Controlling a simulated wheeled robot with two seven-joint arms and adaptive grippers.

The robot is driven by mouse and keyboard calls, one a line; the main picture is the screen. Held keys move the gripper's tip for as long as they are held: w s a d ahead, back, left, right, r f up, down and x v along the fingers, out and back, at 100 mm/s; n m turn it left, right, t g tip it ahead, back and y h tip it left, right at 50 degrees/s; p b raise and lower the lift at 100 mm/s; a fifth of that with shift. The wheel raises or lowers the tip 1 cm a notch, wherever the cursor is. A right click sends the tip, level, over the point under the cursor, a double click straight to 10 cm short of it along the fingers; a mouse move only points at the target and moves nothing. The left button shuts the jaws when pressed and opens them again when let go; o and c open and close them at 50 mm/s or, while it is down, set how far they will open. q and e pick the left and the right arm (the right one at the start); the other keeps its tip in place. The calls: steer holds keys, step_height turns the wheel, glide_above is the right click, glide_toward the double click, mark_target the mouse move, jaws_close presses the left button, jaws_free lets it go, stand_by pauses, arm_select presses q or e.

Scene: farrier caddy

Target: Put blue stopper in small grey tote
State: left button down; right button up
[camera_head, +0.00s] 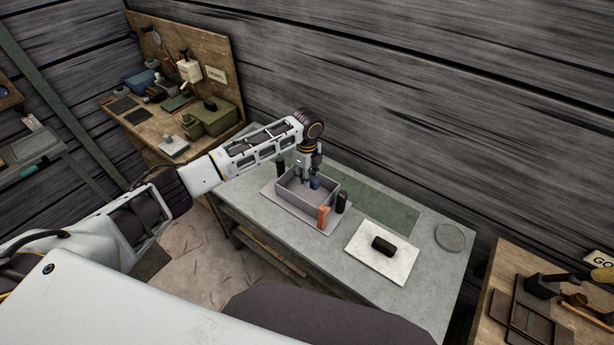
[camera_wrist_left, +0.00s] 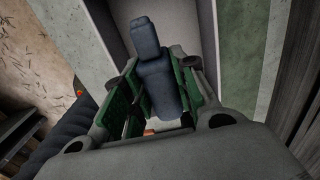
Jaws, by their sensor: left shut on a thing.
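The blue stopper (camera_wrist_left: 155,75) is between the fingers of my left gripper (camera_wrist_left: 158,100) in the left wrist view, and the gripper is shut on it. In the head view the stopper (camera_head: 315,183) shows as a small dark blue shape under my left gripper (camera_head: 309,172). The small grey tote (camera_head: 302,204) is an open box on the table. The stopper is over or within the tote's opening; I cannot tell whether it touches the floor of the tote. My right gripper is not in view.
The tote stands on a pale board on a grey table (camera_head: 419,247). An orange block (camera_head: 323,217) and dark objects stand close around it. A black object (camera_head: 383,245) lies on a white pad (camera_head: 360,262). A round grey disc (camera_head: 450,237) lies at the right.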

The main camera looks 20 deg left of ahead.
arm_select(q)
steer(key=c, duration=1.1)
jaws_free()
steer(key=shift+o, duration=0.2)
steer(key=shift+r, duration=0.15)
step_height(320, 180, up, 12)
